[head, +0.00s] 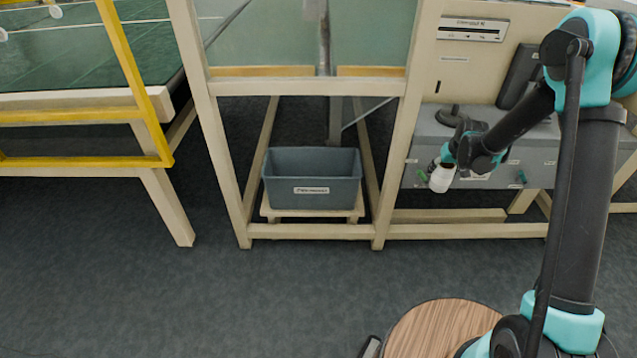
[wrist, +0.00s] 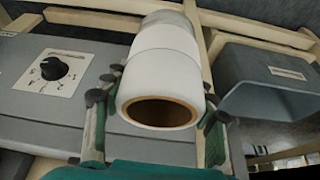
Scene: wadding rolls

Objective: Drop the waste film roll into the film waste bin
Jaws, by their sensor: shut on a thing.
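The waste film roll (head: 442,178) is a white cylinder; in the wrist view the roll (wrist: 160,78) shows a brown hollow core facing the camera. My gripper (head: 437,168) is shut on it, with a finger on each side of the roll in the wrist view (wrist: 158,105). The roll is held in the air in front of the grey cabinet. The film waste bin (head: 312,190) is a grey-blue open tub with a white label, left of my gripper in the head view. The bin (wrist: 265,85) is at the right in the wrist view, apart from the roll.
The bin stands on a low wooden platform (head: 268,212) between beige frame posts (head: 225,170). A grey cabinet (head: 530,165) with a dial (wrist: 55,67) is beside my gripper. A yellow rail (head: 135,80) is at the left. The floor in front of the frame is clear.

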